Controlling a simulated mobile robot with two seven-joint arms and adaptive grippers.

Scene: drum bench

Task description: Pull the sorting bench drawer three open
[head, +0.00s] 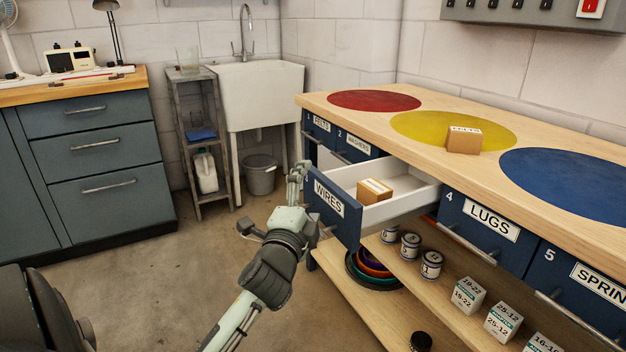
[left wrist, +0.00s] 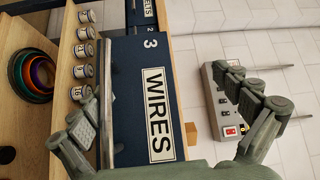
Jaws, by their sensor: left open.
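Drawer three, with the dark blue WIRES front (head: 333,206), stands pulled out from the sorting bench (head: 440,140). Its white inside shows, with a small cardboard box (head: 375,191) in it. My left gripper (head: 304,198) is at the outer face of this front, with its fingers spread. In the left wrist view the WIRES front (left wrist: 150,95) fills the middle between the fingers of my left gripper (left wrist: 160,95). The drawer's bar handle (left wrist: 106,85) shows there, nearer the left finger; I cannot tell whether they touch. In the head view the handle is mostly hidden. My right gripper is out of view.
The LUGS drawer (head: 480,222) beside it is shut. Cans (head: 431,264) and small boxes (head: 468,295) stand on the shelf below. Another cardboard box (head: 464,140) sits on the yellow disc. The floor (head: 180,265) left of the bench is clear.

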